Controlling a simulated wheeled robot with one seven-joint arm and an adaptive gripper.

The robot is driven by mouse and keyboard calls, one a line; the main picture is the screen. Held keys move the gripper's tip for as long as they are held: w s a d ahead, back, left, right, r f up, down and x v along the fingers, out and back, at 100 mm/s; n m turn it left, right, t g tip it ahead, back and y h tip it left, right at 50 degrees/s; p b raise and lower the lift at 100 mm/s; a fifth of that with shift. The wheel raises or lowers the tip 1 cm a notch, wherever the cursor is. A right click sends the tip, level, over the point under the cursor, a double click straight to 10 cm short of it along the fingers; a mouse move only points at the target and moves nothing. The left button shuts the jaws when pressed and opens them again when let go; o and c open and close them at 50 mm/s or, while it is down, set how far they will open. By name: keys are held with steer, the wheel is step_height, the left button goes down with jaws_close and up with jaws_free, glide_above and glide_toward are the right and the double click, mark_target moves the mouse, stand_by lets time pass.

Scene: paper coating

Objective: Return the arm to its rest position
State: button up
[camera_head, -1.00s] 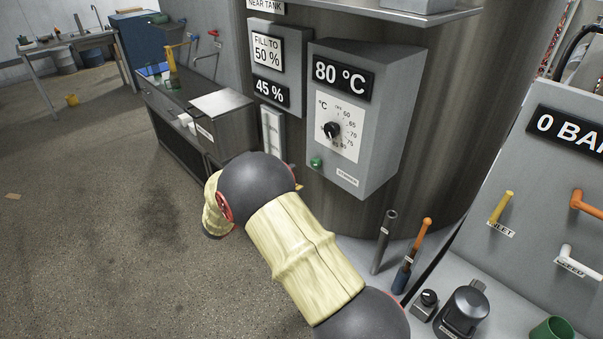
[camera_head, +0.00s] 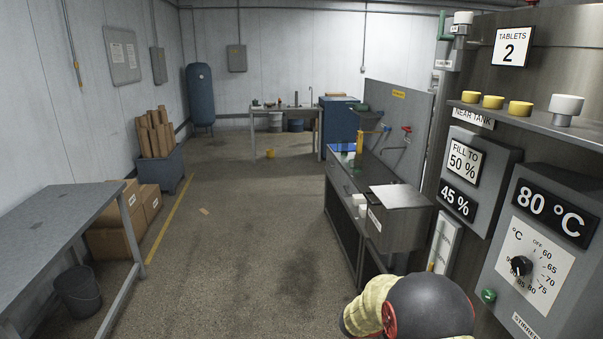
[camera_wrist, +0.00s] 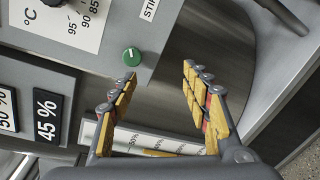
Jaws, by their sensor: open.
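My gripper (camera_wrist: 165,85) shows in the wrist view with its two yellow-padded fingers apart and nothing between them. It is in front of the tank's control panels. The green button (camera_wrist: 131,57) under the dial is just beyond the left fingertip in that view; I cannot tell the exact gap. In the head view my arm shows only at the bottom, as a dark joint and a pale yellow sleeve, and the gripper itself is out of sight. The 80 °C panel (camera_head: 509,240) with its dial is at the right, and its green button (camera_head: 488,296) shows there too.
The 45 % panel (camera_head: 458,201) and a level gauge (camera_head: 442,247) are beside the arm. A shelf (camera_head: 550,123) with several yellow tablets is above. A sink bench (camera_head: 340,208) stands beyond. A grey table (camera_head: 60,215) is at the left.

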steer(key=s+a+f+m+g+y, duration=0.15)
steer(key=s+a+y, duration=0.25)
steer(key=s, duration=0.4)
steer(key=s+a+f+g+y, duration=0.2)
steer(key=s+a+y, duration=0.25)
steer(key=s, duration=0.35)
steer(key=s+a+r+m+t+y, duration=0.2)
steer(key=s+a+r+t+y, duration=0.2)
steer(key=s+a+r, duration=0.2)
steer(key=s+a+r+m+t+y, duration=0.2)
steer(key=s+a+r+t+y, duration=0.2)
steer(key=a+r, duration=0.6)
steer(key=v, duration=0.2)
steer(key=shift+s+r, duration=0.2)
steer(key=shift+s, duration=0.2)
steer(key=shift+a+t, duration=0.15)
steer(key=shift+t, duration=0.1)
steer(key=shift+c, duration=0.2)
